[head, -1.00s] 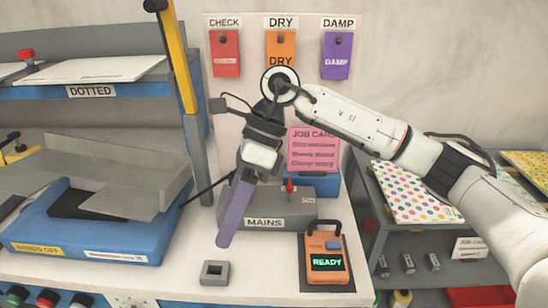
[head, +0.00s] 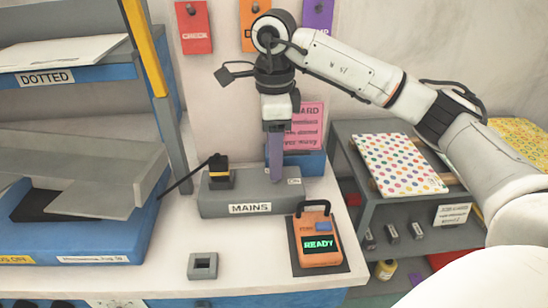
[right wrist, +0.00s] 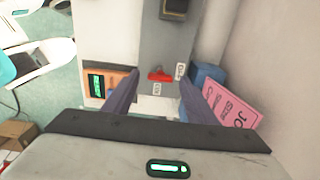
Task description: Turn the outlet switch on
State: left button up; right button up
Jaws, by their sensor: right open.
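The grey outlet box labelled MAINS (head: 245,204) sits on the white worktop. Its red switch (right wrist: 160,75) shows in the right wrist view, on top of the box between my finger tips. In the head view the switch is hidden behind my gripper. My right gripper (head: 276,178) points straight down over the right part of the box. Its purple fingers (right wrist: 157,82) are open, one on each side of the switch. I cannot tell whether they touch it. My left gripper is not in view.
A black and yellow plug (head: 219,172) stands on the box's left end. An orange device reading READY (head: 319,240) is at the front right, a grey square socket (head: 203,265) at the front. A pink job card (head: 308,120) and blue block (head: 312,162) stand behind.

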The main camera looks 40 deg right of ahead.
jog(key=shift+f, duration=0.5)
jog(key=shift+c, duration=0.3)
jog(key=c, duration=1)
